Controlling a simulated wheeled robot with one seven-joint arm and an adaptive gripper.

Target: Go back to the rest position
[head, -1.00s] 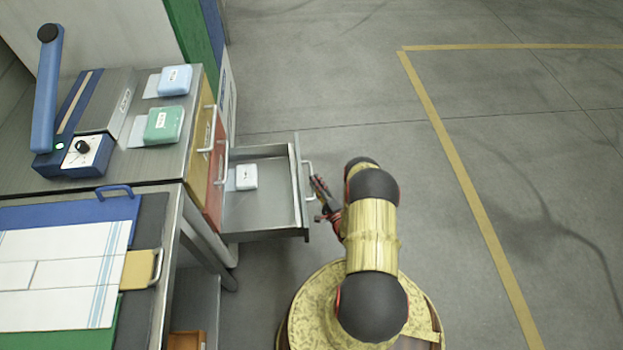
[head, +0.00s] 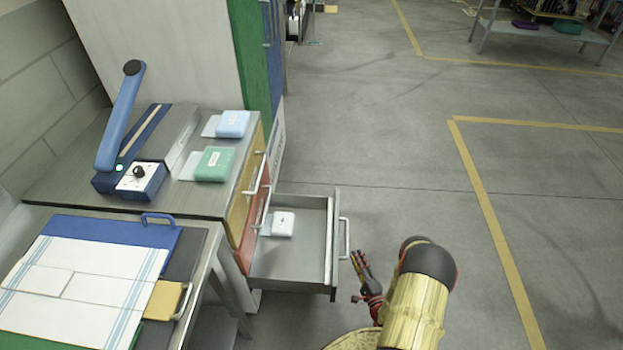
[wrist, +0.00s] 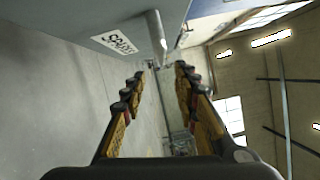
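My gripper (head: 362,272) is at the lower middle of the head view, just right of the open drawer's handle (head: 344,238) and apart from it. In the wrist view my gripper (wrist: 160,85) shows its two fingers spread with nothing between them. The open drawer (head: 305,262) sticks out from the metal cabinet and holds a small white packet (head: 283,224). In the wrist view a grey panel with a label (wrist: 118,42) and a handle bar (wrist: 157,35) lie above the fingers.
A blue-handled sealing machine (head: 140,175), a green bag (head: 214,164) and a blue bag (head: 232,124) are on the cabinet top. A bench with white sheets (head: 75,275) stands at the lower left. The floor to the right, with yellow lines (head: 480,190), is clear.

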